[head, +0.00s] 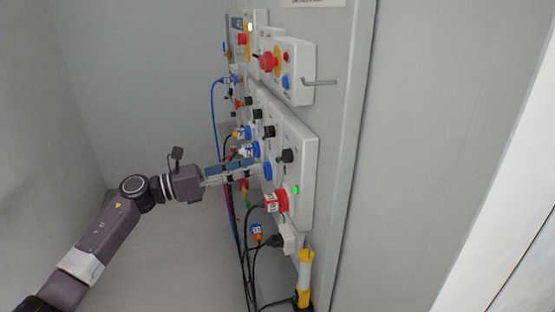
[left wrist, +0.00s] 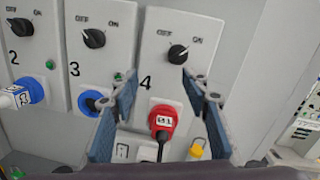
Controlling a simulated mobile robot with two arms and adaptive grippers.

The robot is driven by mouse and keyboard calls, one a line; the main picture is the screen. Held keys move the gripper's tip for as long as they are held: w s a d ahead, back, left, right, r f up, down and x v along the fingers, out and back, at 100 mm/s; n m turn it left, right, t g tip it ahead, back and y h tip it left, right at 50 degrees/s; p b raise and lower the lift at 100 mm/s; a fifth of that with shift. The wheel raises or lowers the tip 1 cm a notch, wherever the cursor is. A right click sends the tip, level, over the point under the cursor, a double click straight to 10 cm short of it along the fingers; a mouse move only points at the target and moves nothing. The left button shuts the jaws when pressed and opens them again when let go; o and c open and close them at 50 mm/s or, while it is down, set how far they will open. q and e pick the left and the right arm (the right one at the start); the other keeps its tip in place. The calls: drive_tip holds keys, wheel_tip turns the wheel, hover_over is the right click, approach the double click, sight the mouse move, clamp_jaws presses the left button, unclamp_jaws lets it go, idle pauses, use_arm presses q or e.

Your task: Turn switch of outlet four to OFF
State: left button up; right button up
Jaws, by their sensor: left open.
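The outlet four panel (left wrist: 160,75) is a white box marked 4, in the middle of the left wrist view. Its black round switch (left wrist: 178,53) sits between OFF at left and ON at right, and its mark seems to point towards ON. The switch also shows in the head view (head: 287,156), above a lit green lamp (head: 296,190). A red plug (left wrist: 162,122) marked 01 is in the socket below. My left gripper (left wrist: 160,78) is open and empty, fingers spread before the panel, below the switch and apart from it. My right gripper is not in view.
Outlets three (left wrist: 92,45) and two (left wrist: 30,45) stand to the left, with similar black switches. Blue plugs and hanging cables (head: 240,245) are close to my gripper. A box with a red button (head: 268,62) and a protruding metal handle (head: 320,81) sits above.

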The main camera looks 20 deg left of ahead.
sight(280, 156)
use_arm(q)
drive_tip(key=d+r+m+p, duration=0.1)
drive_tip(key=d, duration=0.1)
drive_tip(key=w+d+r+m+g, duration=0.1)
drive_tip(key=d, duration=0.2)
drive_tip(key=w+d+r+m+p, duration=0.1)
drive_tip(key=d, duration=0.1)
drive_tip(key=shift+w+d+m+g+p, duration=0.2)
drive_tip(key=shift+m+g+p, duration=0.1)
drive_tip(key=shift+g+p, duration=0.1)
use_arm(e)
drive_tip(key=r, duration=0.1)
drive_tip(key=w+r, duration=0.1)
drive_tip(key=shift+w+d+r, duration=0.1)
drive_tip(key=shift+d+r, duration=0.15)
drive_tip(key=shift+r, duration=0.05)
use_arm(q)
drive_tip(key=shift+a, duration=0.1)
drive_tip(key=shift+c, duration=0.7)
drive_tip(key=c, duration=1)
